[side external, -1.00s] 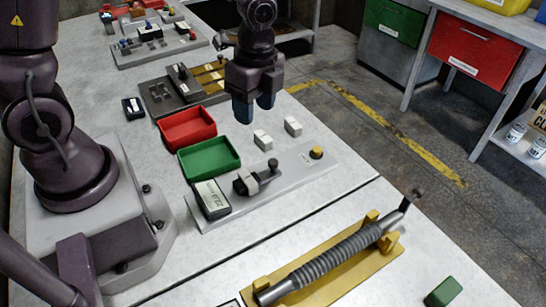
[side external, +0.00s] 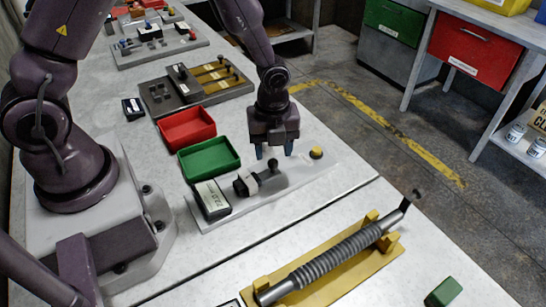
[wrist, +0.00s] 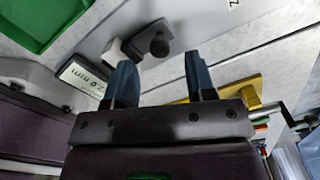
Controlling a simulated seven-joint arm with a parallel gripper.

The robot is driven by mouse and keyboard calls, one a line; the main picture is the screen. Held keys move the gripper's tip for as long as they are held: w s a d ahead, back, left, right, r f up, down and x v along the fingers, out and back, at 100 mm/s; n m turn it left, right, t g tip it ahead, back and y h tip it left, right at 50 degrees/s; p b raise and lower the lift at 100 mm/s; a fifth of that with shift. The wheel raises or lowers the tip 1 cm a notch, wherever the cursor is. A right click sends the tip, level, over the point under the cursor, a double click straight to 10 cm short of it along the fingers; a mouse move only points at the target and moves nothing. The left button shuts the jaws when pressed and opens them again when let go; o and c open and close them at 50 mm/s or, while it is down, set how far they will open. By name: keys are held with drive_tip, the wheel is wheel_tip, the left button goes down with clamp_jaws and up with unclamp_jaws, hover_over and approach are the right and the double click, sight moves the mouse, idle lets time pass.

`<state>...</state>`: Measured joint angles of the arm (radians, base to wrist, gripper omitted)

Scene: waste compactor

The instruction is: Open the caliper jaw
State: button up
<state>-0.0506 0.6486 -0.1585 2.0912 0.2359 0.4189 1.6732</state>
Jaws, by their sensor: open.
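The caliper is a light grey plate (side external: 225,216) with a display box (side external: 212,200) at its left end. A dark jaw block with a black knob (side external: 272,164) stands at its middle, beside a fixed dark block (side external: 240,186). My gripper (side external: 274,153) is open and empty, just above and behind the knob, fingers pointing down. In the wrist view my gripper (wrist: 160,62) has two blue fingertips apart. I cannot tell if they touch the knob.
A yellow button (side external: 316,152) sits at the plate's right end. A green tray (side external: 209,157) and a red tray (side external: 187,128) lie behind the display. A yellow fixture (side external: 330,277) with a ribbed grey tube lies in front. Two white blocks are now hidden behind my gripper.

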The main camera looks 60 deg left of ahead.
sight(273, 161)
drive_tip(key=shift+f, duration=1.7)
clamp_jaws()
drive_tip(key=shift+w, duration=1.3)
unclamp_jaws()
drive_tip(key=shift+r, duration=0.15)
